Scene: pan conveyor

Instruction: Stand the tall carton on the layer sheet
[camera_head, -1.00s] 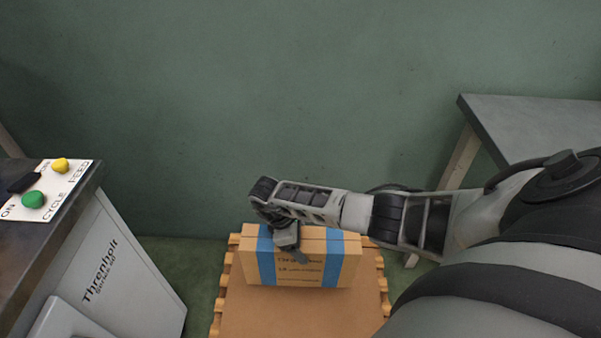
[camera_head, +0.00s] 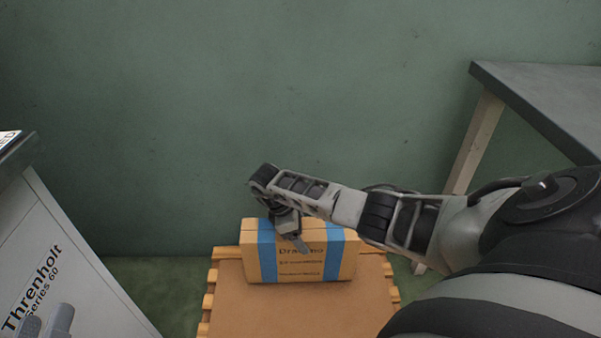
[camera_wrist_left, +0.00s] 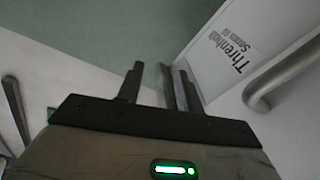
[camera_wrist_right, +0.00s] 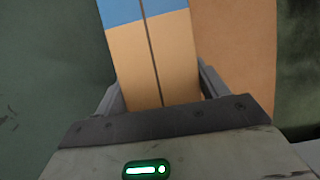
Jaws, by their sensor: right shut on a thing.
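The carton (camera_head: 300,267) is tan with blue bands and dark print, and its long side lies across the head view. It is at the far end of the brown layer sheet (camera_head: 290,315); I cannot tell whether its underside touches the sheet. My right gripper (camera_head: 294,238) is shut on the carton's top part from above. In the right wrist view the carton (camera_wrist_right: 133,60) fills the space between the fingers, with the sheet (camera_wrist_right: 250,50) beyond it.
The sheet lies on a wooden pallet (camera_head: 208,300). A white Threnholt cabinet (camera_head: 75,270) stands at left, and its handle (camera_wrist_left: 285,75) is near my left gripper. A grey table (camera_head: 545,100) is at right, and a green wall (camera_head: 300,90) is behind.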

